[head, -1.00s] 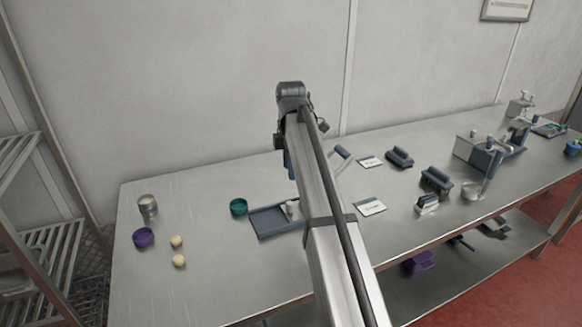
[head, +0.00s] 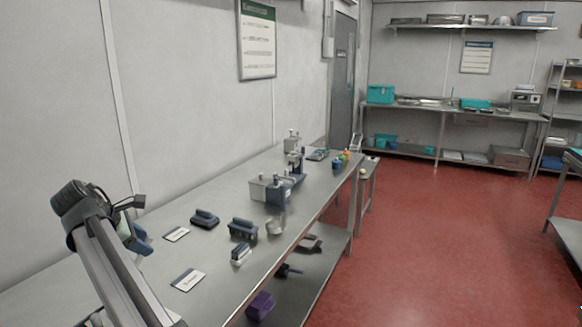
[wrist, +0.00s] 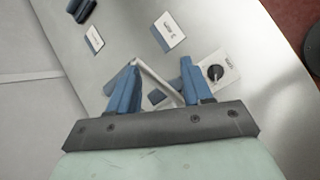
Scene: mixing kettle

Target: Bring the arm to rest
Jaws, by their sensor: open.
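My arm (head: 115,265) rises from the bottom left of the head view, bent at a dark joint. My gripper (wrist: 160,64) shows in the wrist view with its two blue fingers spread apart over the metal table (wrist: 215,25). Nothing is held between the fingers. A pale bar-like handle (wrist: 158,82) lies beyond and between the fingers; I cannot tell how far below them it is. In the head view the gripper is mostly hidden behind the arm.
Labelled cards (head: 187,279), dark blocks (head: 204,218) and a grey machine (head: 270,188) stand on the table. In the wrist view a white plate with a black knob (wrist: 216,72) lies right of the fingers. Open red floor (head: 430,240) lies to the right.

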